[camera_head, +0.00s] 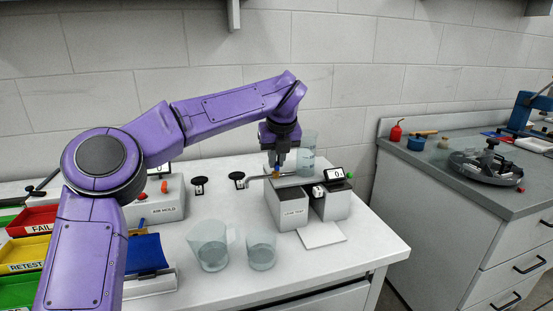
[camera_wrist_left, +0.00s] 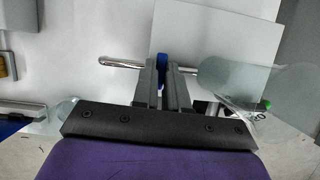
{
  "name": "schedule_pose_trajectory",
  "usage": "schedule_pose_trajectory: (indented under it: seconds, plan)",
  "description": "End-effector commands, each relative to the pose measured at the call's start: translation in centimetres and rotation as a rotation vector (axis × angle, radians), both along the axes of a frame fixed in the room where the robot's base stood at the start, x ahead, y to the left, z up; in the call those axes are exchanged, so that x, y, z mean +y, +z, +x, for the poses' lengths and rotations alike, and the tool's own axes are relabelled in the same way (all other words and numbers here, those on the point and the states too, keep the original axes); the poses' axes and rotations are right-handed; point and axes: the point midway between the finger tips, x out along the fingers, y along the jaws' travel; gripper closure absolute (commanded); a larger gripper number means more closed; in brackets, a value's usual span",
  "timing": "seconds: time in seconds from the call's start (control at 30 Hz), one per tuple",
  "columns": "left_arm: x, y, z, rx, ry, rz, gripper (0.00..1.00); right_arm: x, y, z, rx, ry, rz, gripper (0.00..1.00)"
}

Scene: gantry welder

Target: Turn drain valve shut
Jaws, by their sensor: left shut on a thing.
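My left gripper (camera_head: 279,163) reaches down over the back of the grey test unit (camera_head: 287,211). In the left wrist view its two fingers (camera_wrist_left: 164,85) are shut on the blue drain valve handle (camera_wrist_left: 162,60), whose upper end shows between the fingertips. A thin metal pipe (camera_wrist_left: 118,65) runs left from the handle; in the head view its bent spout (camera_head: 253,179) sticks out left of the unit. A clear cylinder (camera_head: 307,158) stands just right of the gripper. The fingers hide most of the valve, so its exact angle is unclear. My right gripper is not in view.
A clear pitcher (camera_head: 212,254) and a clear beaker (camera_head: 262,252) stand on the white bench in front. A small display (camera_head: 335,174) reads 0.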

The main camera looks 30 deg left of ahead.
Motion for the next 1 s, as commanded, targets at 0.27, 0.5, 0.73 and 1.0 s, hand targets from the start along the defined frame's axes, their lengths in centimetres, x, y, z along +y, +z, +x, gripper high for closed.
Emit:
schedule_pose_trajectory:
  seconds: [0.27, 0.5, 0.73, 1.0]
  plan:
    - [-0.06, -0.01, 0.03, 0.001, 0.052, 0.0, 1.0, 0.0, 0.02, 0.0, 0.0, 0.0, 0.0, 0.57]
    - [-0.03, -0.02, 0.01, 0.001, 0.058, 0.0, 1.0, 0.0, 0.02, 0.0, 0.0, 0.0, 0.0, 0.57]
    - [-0.02, -0.03, 0.01, 0.001, 0.058, 0.0, 0.68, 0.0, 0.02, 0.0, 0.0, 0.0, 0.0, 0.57]
    - [-0.03, 0.0, 0.02, 0.001, 0.056, 0.0, 0.62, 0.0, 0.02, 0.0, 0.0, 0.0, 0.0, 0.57]
